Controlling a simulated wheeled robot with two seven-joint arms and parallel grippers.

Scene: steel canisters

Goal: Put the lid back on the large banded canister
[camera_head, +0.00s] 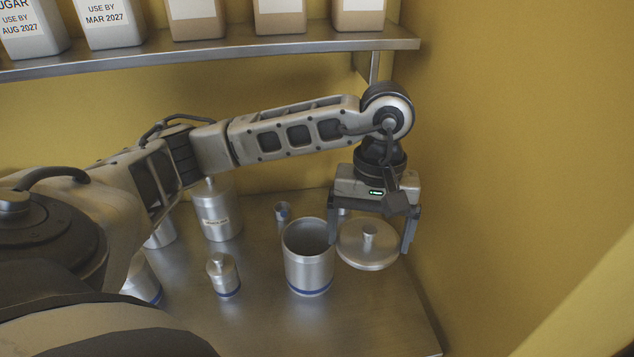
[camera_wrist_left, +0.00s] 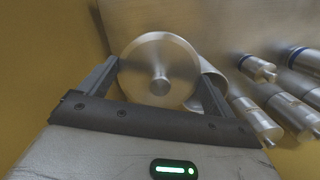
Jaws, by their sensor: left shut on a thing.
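The large banded canister (camera_head: 308,270) is a steel cylinder with a blue band near its base. It stands upright and open on the steel counter; part of it shows behind the lid in the left wrist view (camera_wrist_left: 214,84). The lid (camera_head: 366,252) is a round steel disc with a small centre knob, just right of the canister. My left gripper (camera_head: 370,242) points down and is shut on the lid, with one finger at each side of its rim. The lid also shows between the fingers in the left wrist view (camera_wrist_left: 155,66). My right gripper is not in view.
A small lidded banded canister (camera_head: 224,276) stands left of the large one. A labelled canister (camera_head: 218,215) and a small canister (camera_head: 282,211) stand behind. My arm partly hides others at left. A shelf (camera_head: 250,50) with cartons hangs above; a yellow wall (camera_head: 510,150) is right.

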